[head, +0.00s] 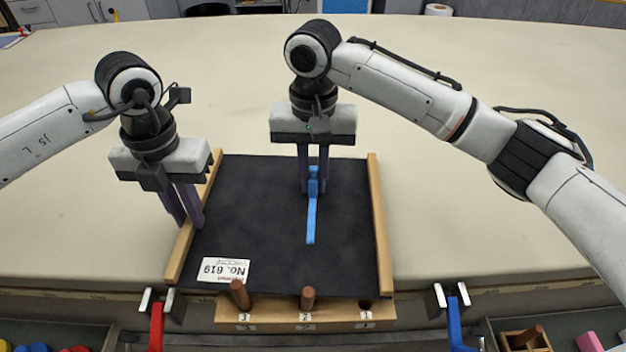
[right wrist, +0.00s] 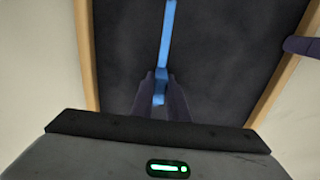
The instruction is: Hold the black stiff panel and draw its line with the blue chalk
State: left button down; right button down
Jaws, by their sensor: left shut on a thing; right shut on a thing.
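The black stiff panel (head: 265,265) lies on the table between two wooden side rails, with a white label reading "No. 619" upside down near its front left corner. My left gripper (head: 188,222) is shut on the panel's left edge, by the left rail. My right gripper (head: 316,191) points down over the panel's upper right part, shut on the blue chalk (head: 313,182). The chalk also shows between the fingers in the right wrist view (right wrist: 160,88). A blue line (head: 311,220) runs from the chalk toward the panel's front; the chalk tip's contact is hard to see.
A wooden block (head: 330,316) at the table's front edge has numbered places, with brown pegs at 3 and 2 and an open hole at 1. A red-handled clamp (head: 157,325) and a blue-handled clamp (head: 455,325) flank it. The table behind is clear.

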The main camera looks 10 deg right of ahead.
jog(key=shift+w, duration=0.15)
jog(key=shift+w+d+r, duration=0.1)
jog(key=shift+w+d, duration=0.2)
jog(key=shift+w, duration=0.6)
jog(key=shift+w+d, duration=0.3)
jog(key=shift+w, duration=0.6)
jog(key=shift+w, duration=0.1)
jog(key=shift+w+d, duration=0.25)
jog(key=shift+w, duration=0.6)
notch_tip(320, 180, up, 7)
pick_arm(q)
jog(key=c, duration=1.6)
grip_release()
jog(key=shift+c, duration=0.2)
